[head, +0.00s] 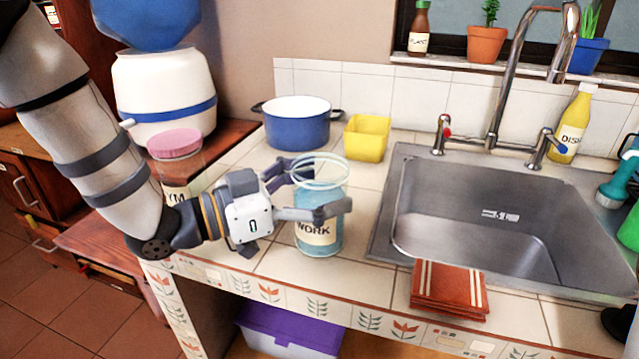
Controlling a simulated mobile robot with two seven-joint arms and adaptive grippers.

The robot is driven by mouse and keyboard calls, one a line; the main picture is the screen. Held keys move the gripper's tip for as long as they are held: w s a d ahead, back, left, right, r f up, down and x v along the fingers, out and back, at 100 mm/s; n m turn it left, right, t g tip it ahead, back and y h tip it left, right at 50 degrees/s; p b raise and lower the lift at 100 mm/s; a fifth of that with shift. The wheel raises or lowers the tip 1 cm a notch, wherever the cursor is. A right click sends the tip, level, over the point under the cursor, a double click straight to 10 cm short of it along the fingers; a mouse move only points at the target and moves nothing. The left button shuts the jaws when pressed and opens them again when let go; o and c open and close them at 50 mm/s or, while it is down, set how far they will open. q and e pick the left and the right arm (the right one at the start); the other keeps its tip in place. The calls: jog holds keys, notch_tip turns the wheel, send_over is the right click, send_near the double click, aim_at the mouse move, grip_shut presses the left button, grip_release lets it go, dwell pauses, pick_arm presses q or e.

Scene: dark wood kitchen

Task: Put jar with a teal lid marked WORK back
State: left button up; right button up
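The jar marked WORK (318,247) is upright at the counter's left part, in front of the blue pot. Its body is see-through with a teal tint; a pale ring shows at its top, and I cannot make out a solid teal lid. My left gripper (322,190) reaches in from the left, with one finger in front of the jar and the other behind it. The jar is between the fingers, but I cannot tell whether both touch it. My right gripper does not show.
A pink-lidded jar (175,145) stands left, partly behind my arm. A blue pot (296,131) and yellow container (366,138) stand behind the jar. The sink (500,225) is right, with a red striped cloth (449,288) in front. Counter between jar and sink is clear.

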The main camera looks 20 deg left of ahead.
pick_arm(q)
jog(key=shift+s+a+r, duration=0.1)
jog(key=shift+a, duration=0.05)
jog(key=v, duration=1.1)
jog(key=shift+s+a, duration=0.2)
jog(key=shift+s, duration=0.05)
